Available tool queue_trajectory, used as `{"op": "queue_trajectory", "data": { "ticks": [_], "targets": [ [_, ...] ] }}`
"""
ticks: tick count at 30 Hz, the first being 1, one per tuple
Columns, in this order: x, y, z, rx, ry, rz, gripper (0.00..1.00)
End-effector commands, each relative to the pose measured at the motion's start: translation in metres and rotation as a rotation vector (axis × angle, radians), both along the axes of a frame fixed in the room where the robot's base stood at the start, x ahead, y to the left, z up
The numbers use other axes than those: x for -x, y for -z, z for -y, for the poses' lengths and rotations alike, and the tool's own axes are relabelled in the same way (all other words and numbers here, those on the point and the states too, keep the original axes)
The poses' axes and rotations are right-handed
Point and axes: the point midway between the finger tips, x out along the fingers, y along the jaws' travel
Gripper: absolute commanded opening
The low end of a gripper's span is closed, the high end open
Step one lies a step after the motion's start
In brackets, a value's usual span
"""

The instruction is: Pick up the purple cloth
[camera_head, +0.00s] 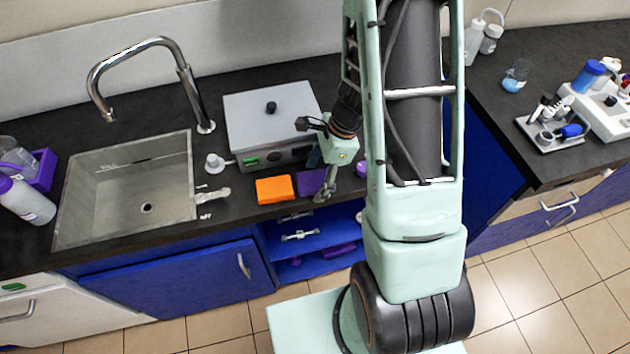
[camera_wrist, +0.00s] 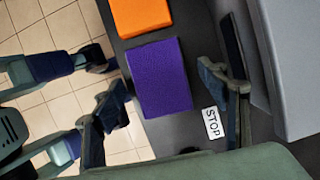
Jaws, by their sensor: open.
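The purple cloth (camera_head: 308,182) lies on the dark counter near its front edge, right of the orange cloth (camera_head: 275,190) and in front of a grey box. In the head view my gripper (camera_head: 326,178) is at its right side and hides part of it. In the wrist view the purple cloth (camera_wrist: 160,77) is a flat folded rectangle. My gripper (camera_wrist: 164,88) is open there, with one finger on each side of the cloth and a gap to each. Nothing is between the fingers in grip; the height above the cloth is hard to tell.
The orange cloth (camera_wrist: 140,15) lies close beside the purple one. The grey box (camera_head: 272,115) stands behind them. A STOP label (camera_wrist: 212,122) is on the counter by one finger. The counter's front edge is close. A sink (camera_head: 130,190) is at left.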

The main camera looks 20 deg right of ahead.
Motion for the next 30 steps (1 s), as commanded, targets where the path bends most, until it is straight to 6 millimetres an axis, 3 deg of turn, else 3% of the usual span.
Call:
{"op": "queue_trajectory", "data": {
  "ticks": [4,14,24,30],
  "targets": [
    [0.0,0.0,0.0,0.0,0.0,0.0,0.66],
    [0.0,0.0,0.0,0.001,0.0,0.0,0.3],
    [0.0,-0.001,0.0,0.002,0.0,0.001,0.3],
    [-0.001,-0.012,0.001,0.001,0.0,0.001,0.3]
  ]
}}
